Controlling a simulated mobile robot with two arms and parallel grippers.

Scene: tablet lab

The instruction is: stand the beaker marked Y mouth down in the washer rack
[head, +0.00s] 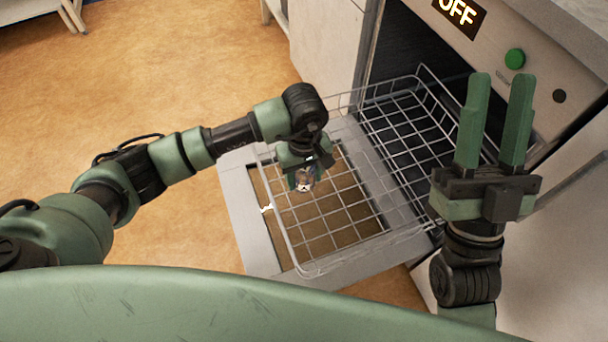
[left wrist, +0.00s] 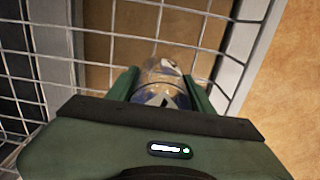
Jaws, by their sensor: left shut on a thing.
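The washer rack (head: 345,222) is a wire basket pulled out of the washer over its lowered door. My left gripper (head: 303,183) is over the rack's near left part, pointing down, and is shut on a small clear beaker (head: 305,181). The left wrist view shows the beaker (left wrist: 163,75) between the two green fingers, with the wire grid beyond it. A dark and white mark shows on the glass, but I cannot read the letter. I cannot tell which way its mouth faces or whether it touches the wires. My right gripper (head: 496,125) is open and empty, fingers pointing up.
The washer (head: 545,85) stands at the right with an OFF display (head: 460,14) and a green button (head: 515,59). Its lowered door (head: 240,215) lies under the rack. The rest of the rack looks empty. Brown floor (head: 200,70) is clear at the left.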

